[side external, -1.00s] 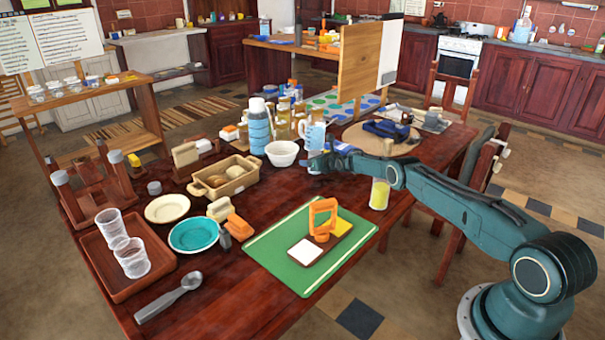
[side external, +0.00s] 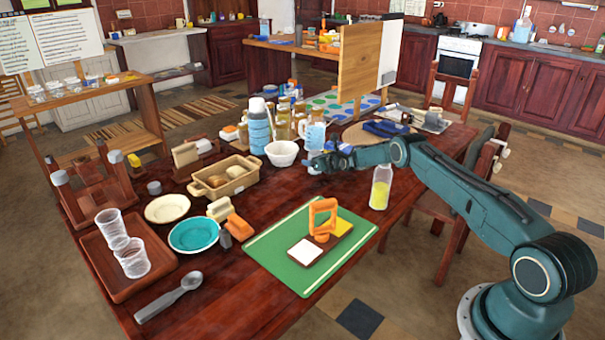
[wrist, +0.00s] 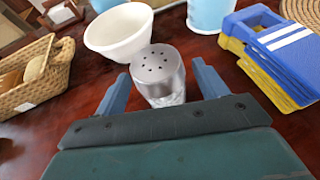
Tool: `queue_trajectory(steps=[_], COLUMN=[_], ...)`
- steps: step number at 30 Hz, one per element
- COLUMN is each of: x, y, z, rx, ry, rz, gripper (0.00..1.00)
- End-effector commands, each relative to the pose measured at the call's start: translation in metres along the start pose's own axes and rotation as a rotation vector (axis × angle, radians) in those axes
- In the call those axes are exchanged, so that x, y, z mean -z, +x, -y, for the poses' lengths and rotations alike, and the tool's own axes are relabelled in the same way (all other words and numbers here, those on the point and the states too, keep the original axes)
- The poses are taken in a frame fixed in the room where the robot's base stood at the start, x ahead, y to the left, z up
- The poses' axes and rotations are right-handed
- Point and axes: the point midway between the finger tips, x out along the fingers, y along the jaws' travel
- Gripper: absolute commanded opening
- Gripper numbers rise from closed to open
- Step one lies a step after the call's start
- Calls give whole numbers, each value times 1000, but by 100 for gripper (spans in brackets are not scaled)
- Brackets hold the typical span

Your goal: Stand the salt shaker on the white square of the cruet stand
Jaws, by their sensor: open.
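The salt shaker (wrist: 158,74) is upright, with a holed grey metal top and a clear body, in the wrist view. It stands between the two blue fingers of my open gripper (wrist: 160,80), with gaps beside its top. Its lower body is hidden by the gripper's front edge. In the side view my gripper (side external: 318,164) is low over the far part of the table, and the shaker cannot be made out clearly. The cruet stand (side external: 322,238) has an orange handle, a white square (side external: 306,252) and a yellow square (side external: 341,227). It rests on a green board (side external: 274,254); the white square is empty.
A white bowl (wrist: 118,32) is just beyond the shaker. A blue and yellow object (wrist: 275,50) is to the right and a wicker basket (wrist: 40,75) to the left. A bottle with yellow contents (side external: 380,188) stands near my arm, between gripper and cruet stand.

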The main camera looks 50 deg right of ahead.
Motion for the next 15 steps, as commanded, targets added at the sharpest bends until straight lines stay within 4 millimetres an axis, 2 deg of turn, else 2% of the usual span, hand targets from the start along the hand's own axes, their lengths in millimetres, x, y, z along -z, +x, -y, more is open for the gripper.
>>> queue_trajectory(steps=[14,15], x=[-1,-8], y=[-27,-29], z=[1,1], rx=[2,2], ry=[2,1], rz=[0,3], gripper=[72,72])
